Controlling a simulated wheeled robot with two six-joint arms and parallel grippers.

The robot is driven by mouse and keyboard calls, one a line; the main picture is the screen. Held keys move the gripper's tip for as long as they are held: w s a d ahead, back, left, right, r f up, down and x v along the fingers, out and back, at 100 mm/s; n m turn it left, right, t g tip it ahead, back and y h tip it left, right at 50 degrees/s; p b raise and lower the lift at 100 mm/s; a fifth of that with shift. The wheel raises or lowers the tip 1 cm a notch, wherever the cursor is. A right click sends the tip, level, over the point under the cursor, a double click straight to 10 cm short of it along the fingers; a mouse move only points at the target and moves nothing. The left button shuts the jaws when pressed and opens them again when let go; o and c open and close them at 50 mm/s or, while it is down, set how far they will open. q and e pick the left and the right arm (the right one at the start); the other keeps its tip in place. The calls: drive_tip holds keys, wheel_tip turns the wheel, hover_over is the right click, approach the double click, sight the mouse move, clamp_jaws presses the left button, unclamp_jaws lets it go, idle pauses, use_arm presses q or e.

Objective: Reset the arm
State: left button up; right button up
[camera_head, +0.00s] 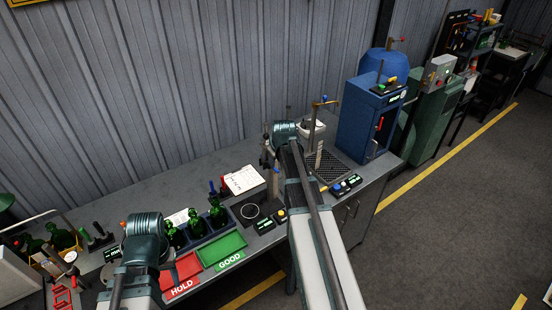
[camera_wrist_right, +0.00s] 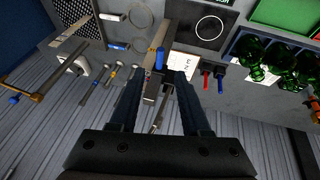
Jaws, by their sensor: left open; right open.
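My right arm reaches from the bottom centre of the head view over the bench. Its gripper (camera_head: 268,156) is at the far side of the arm, near the bench's back edge, small and partly hidden. In the right wrist view the right gripper (camera_wrist_right: 158,84) is open, its two dark fingers apart, with a blue-topped post seen between them. I cannot tell that it touches anything. My left arm rises at the lower left of the head view. Its rounded joint covers most of the left gripper, so its fingertips hardly show; no held object is visible.
A red HOLD tray (camera_head: 184,270) and a green GOOD tray (camera_head: 222,249) lie beside green bottles (camera_head: 217,212) in a rack. A white sheet (camera_head: 244,179), a drain grate (camera_head: 331,168) and a blue cabinet (camera_head: 366,118) stand further right. The floor (camera_head: 440,220) at right is clear.

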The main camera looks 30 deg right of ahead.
drive_tip(key=s+a+f+n+g+b, duration=0.1)
drive_tip(key=s+a+f+b, duration=0.45)
drive_tip(key=a, duration=0.35)
drive_tip(key=s+a+f+g+y+b, duration=0.1)
drive_tip(key=s+a+f+b, duration=0.35)
drive_tip(key=a+f, duration=0.4)
drive_tip(key=s+a+f+n+g+b, duration=0.1)
drive_tip(key=s+a+f+b, duration=0.4)
drive_tip(key=a, duration=0.6)
drive_tip(key=s+a+f+g+b, duration=0.2)
drive_tip(key=s+a+f+b, duration=0.3)
drive_tip(key=s+a+b, duration=0.2)
drive_tip(key=shift+s+h, duration=0.3)
drive_tip(key=shift+s, duration=0.7)
